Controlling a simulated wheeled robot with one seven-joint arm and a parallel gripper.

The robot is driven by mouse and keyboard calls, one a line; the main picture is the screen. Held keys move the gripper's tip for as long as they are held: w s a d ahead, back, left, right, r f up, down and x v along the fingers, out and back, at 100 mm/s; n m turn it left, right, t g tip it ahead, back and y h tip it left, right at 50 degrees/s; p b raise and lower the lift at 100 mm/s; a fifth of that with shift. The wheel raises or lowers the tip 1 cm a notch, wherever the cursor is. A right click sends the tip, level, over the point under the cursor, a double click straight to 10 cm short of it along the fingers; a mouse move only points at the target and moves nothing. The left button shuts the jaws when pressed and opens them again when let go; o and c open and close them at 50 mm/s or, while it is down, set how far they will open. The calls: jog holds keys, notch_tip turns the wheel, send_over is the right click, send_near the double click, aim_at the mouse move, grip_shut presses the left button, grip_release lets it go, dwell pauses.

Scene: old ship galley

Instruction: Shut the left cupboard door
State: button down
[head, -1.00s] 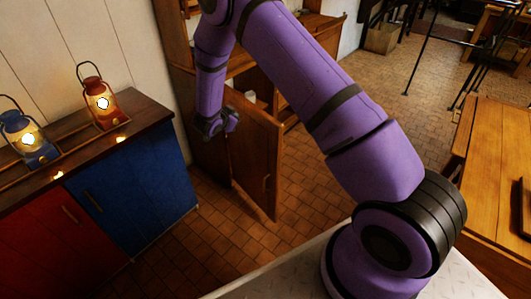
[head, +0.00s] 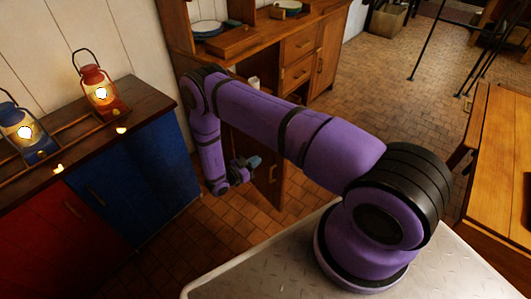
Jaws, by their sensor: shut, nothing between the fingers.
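The left cupboard door (head: 268,193) is a brown wooden panel on the wooden dresser in the head view. It stands swung out into the room, its upper part and hinge side largely hidden behind my purple arm. A handle shows near its free edge. My gripper (head: 254,163) is shut and empty, in front of the door's face close to the handle side. I cannot tell whether it touches the door. The cupboard opening behind is mostly covered by my arm, with a small white item (head: 254,83) showing inside.
The dresser's drawers (head: 298,60) and a closed right door (head: 327,56) are beyond my arm. A blue cabinet (head: 140,180) with a red lantern (head: 97,90) on its counter stands left. A wooden table (head: 495,150) is right. Tiled floor (head: 365,90) is open between.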

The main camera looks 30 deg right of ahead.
jog(key=w+d, duration=0.2)
jog(key=d, duration=1.1)
jog(key=shift+s+d, duration=0.1)
jog(key=shift+d, duration=0.05)
